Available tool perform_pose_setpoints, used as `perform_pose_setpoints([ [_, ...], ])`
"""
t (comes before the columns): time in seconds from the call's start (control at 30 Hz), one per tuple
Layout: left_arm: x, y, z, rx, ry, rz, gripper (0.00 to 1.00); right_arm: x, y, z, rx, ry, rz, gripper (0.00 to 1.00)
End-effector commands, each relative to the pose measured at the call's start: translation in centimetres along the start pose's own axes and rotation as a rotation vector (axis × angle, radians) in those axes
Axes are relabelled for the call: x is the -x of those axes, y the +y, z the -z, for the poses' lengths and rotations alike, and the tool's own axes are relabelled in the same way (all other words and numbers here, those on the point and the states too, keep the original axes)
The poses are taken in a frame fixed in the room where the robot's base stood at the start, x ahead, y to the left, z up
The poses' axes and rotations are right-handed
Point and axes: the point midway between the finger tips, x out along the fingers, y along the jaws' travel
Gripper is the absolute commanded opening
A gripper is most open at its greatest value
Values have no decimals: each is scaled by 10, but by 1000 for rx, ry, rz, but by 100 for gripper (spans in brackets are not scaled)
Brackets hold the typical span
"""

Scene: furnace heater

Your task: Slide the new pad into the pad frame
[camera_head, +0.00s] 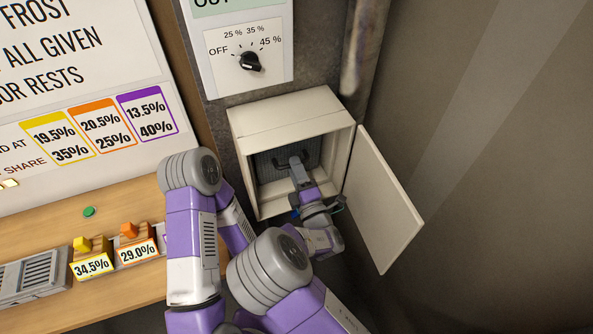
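The pad frame appears to be inside the open white box (240,135) on the wall. A dark grey ribbed pad (267,174) with a black handle (278,163) shows upright at the back of the box. I cannot tell whether it is the new pad or how far it sits in the frame. My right gripper (295,160) reaches in through the box opening, its tip at the handle. Its fingers are too small and covered to tell whether they are shut on the handle. My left arm comes in at the lower middle; its gripper is hidden.
The box door (382,205) hangs open to the right. A dial panel (245,55) is above the box.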

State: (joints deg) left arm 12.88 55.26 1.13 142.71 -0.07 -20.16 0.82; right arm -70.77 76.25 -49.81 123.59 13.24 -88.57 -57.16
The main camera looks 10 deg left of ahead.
Motion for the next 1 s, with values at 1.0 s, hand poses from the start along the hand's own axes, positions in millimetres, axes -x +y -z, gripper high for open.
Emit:
perform_pose_setpoints([
  [1.0,2,1,0,0,0,0,100,76,0,0,0,0,1,44],
])
